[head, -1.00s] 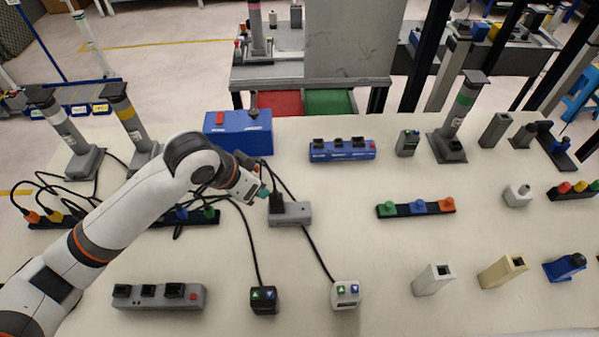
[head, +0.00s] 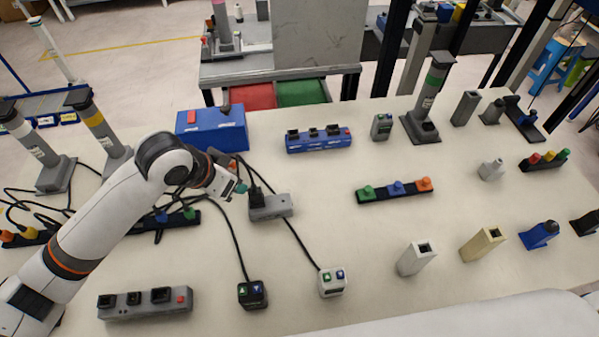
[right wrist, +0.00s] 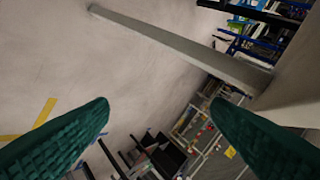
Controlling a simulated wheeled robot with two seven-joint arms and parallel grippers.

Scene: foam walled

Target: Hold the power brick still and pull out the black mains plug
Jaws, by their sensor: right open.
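The grey power brick (head: 272,208) lies near the middle of the table in the head view. The black mains plug (head: 256,194) stands up at its left end, and a black cable runs from there. My left gripper (head: 241,187) comes in from the left, with a teal fingertip just left of the plug. I cannot tell whether it touches the plug or how far its jaws are apart. My right gripper (right wrist: 160,125) is open and empty in the right wrist view. Its green ridged fingers are wide apart, with neither brick nor plug between them.
A grey power strip (head: 145,303), a black button box (head: 252,294) and a white button box (head: 332,282) stand in front. A blue box (head: 212,129) and a blue strip (head: 318,139) are behind. Cables crowd the left. A white arm link of mine fills the lower right edge.

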